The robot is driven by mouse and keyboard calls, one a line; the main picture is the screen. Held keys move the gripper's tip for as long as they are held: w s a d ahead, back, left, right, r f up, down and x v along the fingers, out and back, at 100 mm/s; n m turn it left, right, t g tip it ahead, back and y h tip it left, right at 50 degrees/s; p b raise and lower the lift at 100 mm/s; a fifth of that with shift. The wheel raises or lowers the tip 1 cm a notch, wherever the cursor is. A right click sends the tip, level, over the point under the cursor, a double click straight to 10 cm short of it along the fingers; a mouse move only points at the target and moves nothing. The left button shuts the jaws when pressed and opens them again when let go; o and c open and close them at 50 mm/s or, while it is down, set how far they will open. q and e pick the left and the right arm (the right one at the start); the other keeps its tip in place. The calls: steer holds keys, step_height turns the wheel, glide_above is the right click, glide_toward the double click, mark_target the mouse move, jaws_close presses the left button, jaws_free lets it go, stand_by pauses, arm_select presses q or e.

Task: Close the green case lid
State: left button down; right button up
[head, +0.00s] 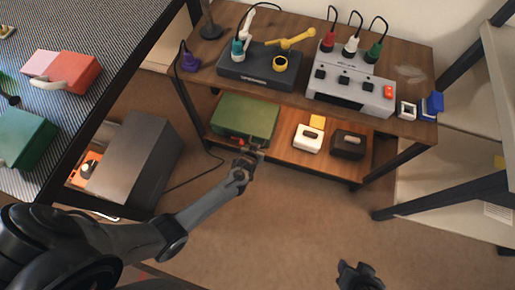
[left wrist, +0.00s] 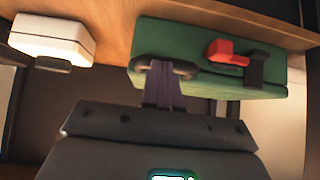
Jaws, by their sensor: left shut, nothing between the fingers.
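The green case (head: 243,117) lies on the lower wooden shelf, with a flat green top showing. I see no open gap at its lid, but its front edge is partly hidden by my arm. In the left wrist view the green case (left wrist: 185,42) shows a dark handle (left wrist: 180,69), a red latch (left wrist: 225,54) and a dark latch (left wrist: 258,68). My left gripper (head: 250,157) is shut and empty at the case's front; its fingers (left wrist: 160,75) overlap the handle, and contact is unclear. My right gripper (head: 360,276) is low in the head view, away from the shelf.
The upper shelf (head: 296,99) overhangs from behind, carrying devices and cables. A grey cabinet (head: 135,160) stands left. The floor (head: 270,220) in front is clear.

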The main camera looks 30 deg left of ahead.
arm_select(q)
steer(key=s+a+f+p+v, duration=0.1)
steer(key=s+a+p+v, duration=0.1)
steer(key=p+v, duration=1.4)
steer(key=s+d+r+m+g+h+p, duration=0.15)
steer(key=s+r+p, duration=0.25)
steer(key=r, duration=1)
steer(key=s+r+m+g+p, duration=0.15)
steer(key=s+r+p, duration=0.25)
steer(key=r, duration=1)
steer(key=s+d+r+m+g+h+p, duration=0.15)
steer(key=s+r+p, duration=0.25)
steer(key=r, duration=1.1)
step_height(320, 180, up, 37)
steer(key=p, duration=3.8)
step_height(320, 180, down, 75)
steer(key=b, duration=7.5)
steer(key=shift+a+m, duration=0.35)
steer(key=shift+a, duration=0.05)
